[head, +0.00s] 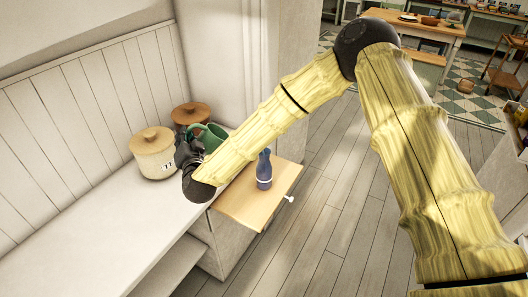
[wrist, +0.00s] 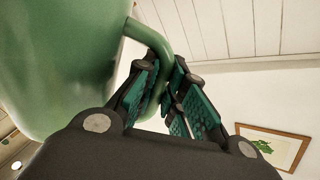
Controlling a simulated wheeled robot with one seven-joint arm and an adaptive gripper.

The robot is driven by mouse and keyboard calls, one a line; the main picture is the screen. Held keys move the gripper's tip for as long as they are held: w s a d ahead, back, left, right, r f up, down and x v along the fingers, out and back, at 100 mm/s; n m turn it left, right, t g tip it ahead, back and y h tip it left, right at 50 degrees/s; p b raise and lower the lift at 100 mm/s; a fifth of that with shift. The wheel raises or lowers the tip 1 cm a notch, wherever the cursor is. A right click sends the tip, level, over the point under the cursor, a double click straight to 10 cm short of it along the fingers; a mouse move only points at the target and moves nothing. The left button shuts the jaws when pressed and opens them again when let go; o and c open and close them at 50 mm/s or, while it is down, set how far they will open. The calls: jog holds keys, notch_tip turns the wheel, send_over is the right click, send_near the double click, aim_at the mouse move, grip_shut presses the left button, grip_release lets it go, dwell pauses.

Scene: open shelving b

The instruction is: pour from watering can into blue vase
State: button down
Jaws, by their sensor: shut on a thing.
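The green watering can (head: 212,132) is beyond my gripper in the head view, partly hidden by my arm. In the wrist view, the watering can (wrist: 60,60) fills the upper left. My gripper (wrist: 165,88) is shut on its curved handle, with the fingers either side of it. In the head view, my gripper (head: 188,152) is dark and partly hidden by the arm. The blue vase (head: 264,170) stands upright on a small wooden top, to the right of the can and apart from it. The can's spout cannot be made out.
A cream lidded canister (head: 153,155) stands left of my gripper on a white counter (head: 95,230). A brown-lidded canister (head: 190,113) stands behind. The wooden top (head: 245,207) has bare room in front of the vase. Open floor lies to the right.

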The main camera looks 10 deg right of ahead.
jog(key=shift+w+d+r, duration=0.1)
jog(key=shift+d+r, duration=0.15)
jog(key=shift+r, duration=0.15)
dwell(0.3)
